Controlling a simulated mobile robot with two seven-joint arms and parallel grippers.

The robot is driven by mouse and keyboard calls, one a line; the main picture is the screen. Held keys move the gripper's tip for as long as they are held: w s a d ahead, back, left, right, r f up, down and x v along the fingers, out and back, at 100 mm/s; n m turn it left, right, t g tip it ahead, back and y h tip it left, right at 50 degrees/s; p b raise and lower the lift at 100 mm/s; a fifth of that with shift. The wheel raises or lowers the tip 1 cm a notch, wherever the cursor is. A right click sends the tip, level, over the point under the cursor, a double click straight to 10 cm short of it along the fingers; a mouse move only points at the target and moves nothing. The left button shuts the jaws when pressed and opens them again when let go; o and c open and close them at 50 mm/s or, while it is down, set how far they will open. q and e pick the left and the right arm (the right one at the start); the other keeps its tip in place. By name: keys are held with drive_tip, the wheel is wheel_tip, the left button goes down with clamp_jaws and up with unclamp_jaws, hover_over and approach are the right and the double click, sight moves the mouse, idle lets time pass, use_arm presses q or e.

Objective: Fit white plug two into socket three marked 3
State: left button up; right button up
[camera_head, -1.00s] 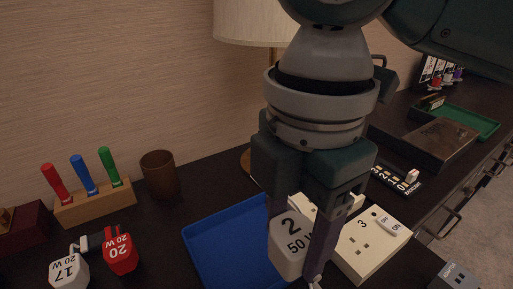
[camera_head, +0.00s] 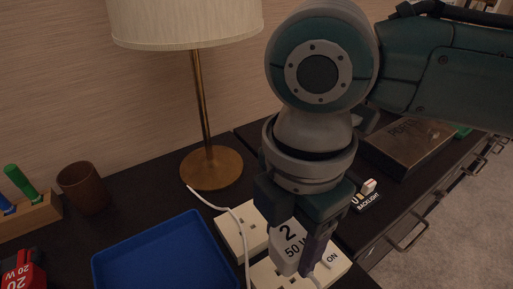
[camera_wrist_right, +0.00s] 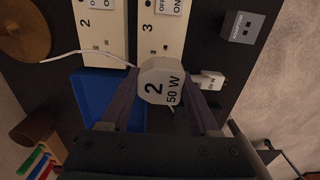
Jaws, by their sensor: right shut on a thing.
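My right gripper (camera_head: 302,258) is shut on the white plug marked 2 and 50 W (camera_head: 288,244); the plug also shows in the right wrist view (camera_wrist_right: 161,84). Socket three (camera_wrist_right: 162,32), a cream block marked 3 with a switch, lies just beyond the plug in the wrist view. In the head view the plug and fingers cover much of socket three (camera_head: 337,266), and its switch reads ON. The plug overlaps the socket's near end in the wrist view; I cannot tell whether they touch. My left gripper is out of view.
Socket two (camera_wrist_right: 97,30) lies beside socket three. A blue tray (camera_head: 165,256), a lamp base (camera_head: 211,168), a brown cup (camera_head: 83,187) and a red plug (camera_head: 24,272) stand to the left. A white cord (camera_head: 236,212) runs past the sockets. A grey box (camera_wrist_right: 246,27) lies to the right.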

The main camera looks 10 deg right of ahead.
drive_tip(key=shift+r+p, duration=0.2)
drive_tip(key=shift+p, duration=0.15)
drive_tip(key=b, duration=0.4)
hover_over(283, 279)
drive_tip(key=shift+f, duration=3.1)
drive_tip(key=shift+p, duration=0.55)
drive_tip(key=shift+p, duration=0.35)
drive_tip(key=shift+f+b, duration=0.9)
drive_tip(key=shift+f, duration=0.55)
drive_tip(key=o, duration=1.5)
